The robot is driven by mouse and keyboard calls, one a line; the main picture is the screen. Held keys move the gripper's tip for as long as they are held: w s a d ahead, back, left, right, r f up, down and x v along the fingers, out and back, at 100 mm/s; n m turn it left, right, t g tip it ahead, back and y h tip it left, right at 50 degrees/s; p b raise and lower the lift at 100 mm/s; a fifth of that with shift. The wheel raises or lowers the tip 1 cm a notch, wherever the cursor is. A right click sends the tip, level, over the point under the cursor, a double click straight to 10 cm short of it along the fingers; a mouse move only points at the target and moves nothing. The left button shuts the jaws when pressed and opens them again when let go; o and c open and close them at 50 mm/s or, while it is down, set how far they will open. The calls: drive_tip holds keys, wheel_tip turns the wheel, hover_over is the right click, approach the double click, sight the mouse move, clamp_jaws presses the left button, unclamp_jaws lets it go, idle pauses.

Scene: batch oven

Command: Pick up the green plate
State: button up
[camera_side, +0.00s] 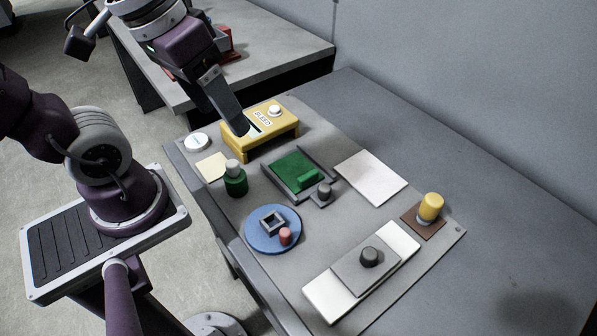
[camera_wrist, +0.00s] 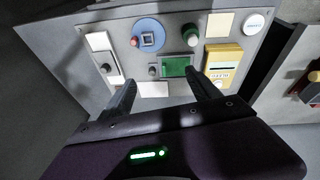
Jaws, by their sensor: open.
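The green plate (camera_side: 293,170) lies flat in a dark grey frame (camera_side: 270,180) near the middle of the work board, with a raised green block on it. In the wrist view the green plate (camera_wrist: 175,66) shows between and beyond my fingers. My gripper (camera_side: 243,130) is above the yellow box in the side view, up and left of the plate and apart from it. In the wrist view my gripper (camera_wrist: 162,88) has its two fingers spread with nothing between them. A dark grey knob (camera_side: 324,191) stands at the frame's near right corner.
Around the plate are a yellow box (camera_side: 282,126) with a white button, a green cylinder (camera_side: 235,185) with a white top, a blue disc (camera_side: 262,240), a white pad (camera_side: 371,177), a grey slider block (camera_side: 365,268) and a yellow cylinder (camera_side: 430,207). The grey tabletop (camera_side: 500,190) at right is clear.

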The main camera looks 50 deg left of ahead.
drive_tip(key=w+d+f+n+g+h, duration=0.3)
drive_tip(key=w+f+n+g+h, duration=0.25)
drive_tip(key=w+f, duration=0.2)
drive_tip(key=n+t+h, duration=0.2)
drive_tip(key=n+h, duration=0.5)
drive_tip(key=n, duration=0.4)
hover_over(307, 173)
drive_tip(key=shift+m, duration=0.25)
drive_tip(key=f, duration=0.9)
drive_tip(key=shift+s+d, duration=0.1)
drive_tip(key=shift+d, duration=0.3)
wheel_tip(307, 173, down, 8)
drive_tip(key=shift+r, duration=0.25)
drive_tip(key=x, duration=0.2)
drive_tip(key=shift+d, duration=0.45)
drive_tip(key=shift+c, duration=0.4)
clamp_jaws()
